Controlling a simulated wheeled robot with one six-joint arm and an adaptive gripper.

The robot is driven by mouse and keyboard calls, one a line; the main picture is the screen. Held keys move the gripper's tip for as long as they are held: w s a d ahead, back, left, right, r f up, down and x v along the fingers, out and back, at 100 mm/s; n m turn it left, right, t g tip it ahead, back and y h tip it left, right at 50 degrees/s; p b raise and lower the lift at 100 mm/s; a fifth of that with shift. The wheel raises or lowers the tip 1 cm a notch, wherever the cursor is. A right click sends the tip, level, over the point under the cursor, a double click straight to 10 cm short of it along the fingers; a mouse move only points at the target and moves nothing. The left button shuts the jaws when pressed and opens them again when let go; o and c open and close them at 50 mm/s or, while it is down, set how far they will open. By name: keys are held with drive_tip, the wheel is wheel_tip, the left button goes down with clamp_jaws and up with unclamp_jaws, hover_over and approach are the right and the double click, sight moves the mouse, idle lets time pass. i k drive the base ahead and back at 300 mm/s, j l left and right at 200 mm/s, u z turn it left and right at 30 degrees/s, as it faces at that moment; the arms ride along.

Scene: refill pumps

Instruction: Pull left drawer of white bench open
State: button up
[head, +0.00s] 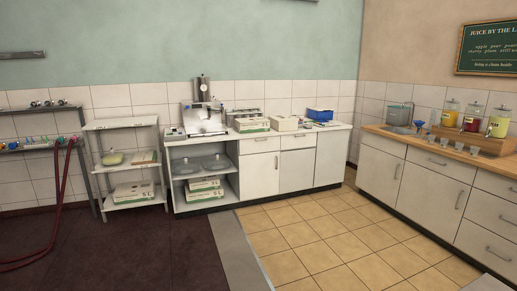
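The white bench (327,165) stands against the tiled wall in the middle of the head view, some distance away. Its left drawer (259,145) is under the worktop, above a cabinet door, and looks shut. It has a small dark handle at its front. A second drawer (298,141) beside it to the right also looks shut. My gripper is not in view, so its state is hidden.
A metal device (203,118), boxes and a blue bin stand on the bench. A white shelf rack (128,165) stands left of it, with red hoses (66,185) further left. A wood-topped counter (425,185) runs along the right. The tiled floor (320,240) before the bench is clear.

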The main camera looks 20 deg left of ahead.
sight(273, 143)
drive_tip(key=i+j+u, duration=0.1)
drive_tip(key=j, duration=0.2)
drive_tip(key=i+j+u, duration=0.2)
drive_tip(key=i+j, duration=0.15)
drive_tip(key=j, duration=0.25)
drive_tip(key=i+j+u, duration=0.25)
drive_tip(key=i, duration=0.25)
drive_tip(key=i+j+u, duration=0.25)
drive_tip(key=i, duration=0.25)
drive_tip(key=i+j+u, duration=0.2)
drive_tip(key=i, duration=0.35)
drive_tip(key=i+l+z, duration=0.1)
drive_tip(key=i+z, duration=0.2)
drive_tip(key=i, duration=0.35)
drive_tip(key=i+z, duration=0.35)
drive_tip(key=i, duration=0.25)
drive_tip(key=i+j+z, duration=0.3)
drive_tip(key=i, duration=0.35)
drive_tip(key=i+l, duration=0.1)
drive_tip(key=i, duration=0.55)
drive_tip(key=i+l+u, duration=0.1)
drive_tip(key=i, duration=0.55)
drive_tip(key=i+l, duration=0.1)
drive_tip(key=i, duration=0.55)
drive_tip(key=i+l, duration=0.15)
drive_tip(key=i, duration=0.5)
drive_tip(key=u, duration=0.05)
